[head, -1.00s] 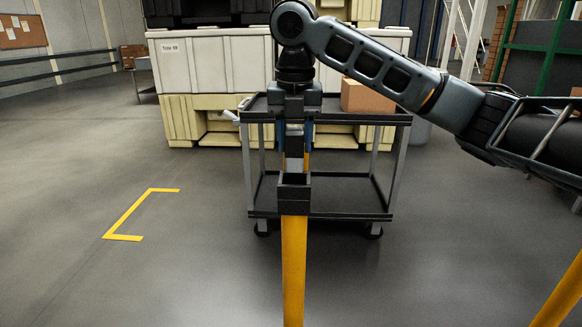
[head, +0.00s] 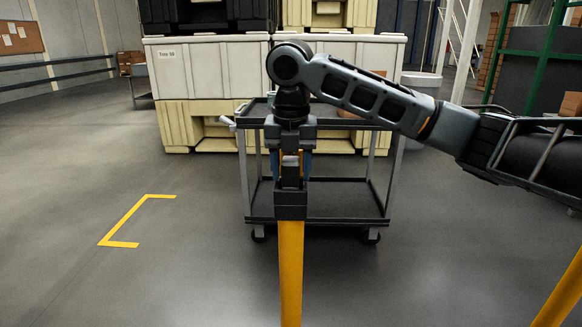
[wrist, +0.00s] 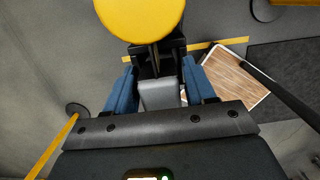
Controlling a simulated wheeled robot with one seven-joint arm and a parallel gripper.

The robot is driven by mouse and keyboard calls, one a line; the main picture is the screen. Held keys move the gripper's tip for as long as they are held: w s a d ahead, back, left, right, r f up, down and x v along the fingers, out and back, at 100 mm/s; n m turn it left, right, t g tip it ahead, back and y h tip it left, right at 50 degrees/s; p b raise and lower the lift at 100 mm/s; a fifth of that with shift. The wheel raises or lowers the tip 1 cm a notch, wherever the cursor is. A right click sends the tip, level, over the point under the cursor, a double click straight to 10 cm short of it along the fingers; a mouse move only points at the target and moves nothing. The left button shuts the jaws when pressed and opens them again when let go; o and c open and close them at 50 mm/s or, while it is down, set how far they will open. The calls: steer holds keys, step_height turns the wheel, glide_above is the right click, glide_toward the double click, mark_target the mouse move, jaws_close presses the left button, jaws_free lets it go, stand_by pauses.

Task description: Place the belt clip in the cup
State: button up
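The belt clip, a small grey block (head: 291,174), stands in the mouth of the black cup (head: 290,206), its lower end hidden by the cup's front wall. The cup is fixed to a yellow post (head: 291,270). My gripper (head: 291,172) points straight down over the cup, with a blue finger on each side of the clip. In the wrist view, the grey clip (wrist: 160,95) lies between the two blue fingers (wrist: 160,90), with dark gaps beside it. The fingers look open and apart from it.
The post's round yellow cap (wrist: 140,15) is close to my gripper. A dark cart (head: 330,203) stands behind, with pale crates (head: 205,70) beyond. A yellow floor marking (head: 130,220) is at left. The left floor is clear.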

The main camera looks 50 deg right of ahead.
steer(key=shift+o, duration=1)
steer(key=r, duration=0.8)
steer(key=a+r+p, duration=0.1)
steer(key=r, duration=0.3)
steer(key=shift+s+r, duration=0.1)
steer(key=shift+s, duration=0.3)
steer(key=shift+a, duration=0.1)
